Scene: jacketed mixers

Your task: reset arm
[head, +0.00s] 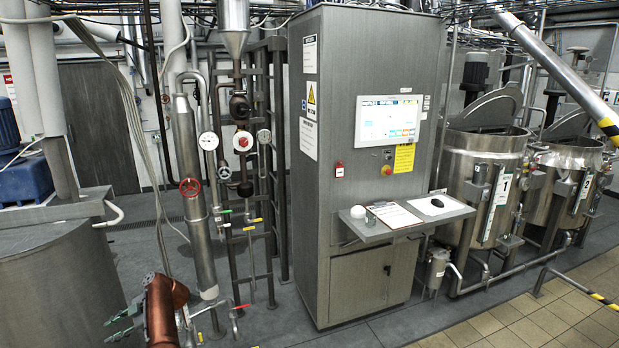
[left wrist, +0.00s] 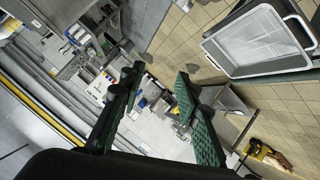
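My left gripper (head: 112,324) shows at the lower left of the head view, low in front of the pipe rack, beside the copper-coloured link of my arm. In the left wrist view its two green fingers (left wrist: 158,76) stand wide apart with nothing between them. The left gripper is open and touches nothing that I can see. My right gripper and right arm do not show in either view.
A grey control cabinet (head: 345,210) with a screen and small shelf (head: 383,236) stands mid-view. Steel mixers (head: 485,165) stand right. Vertical pipes (head: 193,190) with valves rise behind my left arm. The left wrist view shows a grey tray (left wrist: 262,40).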

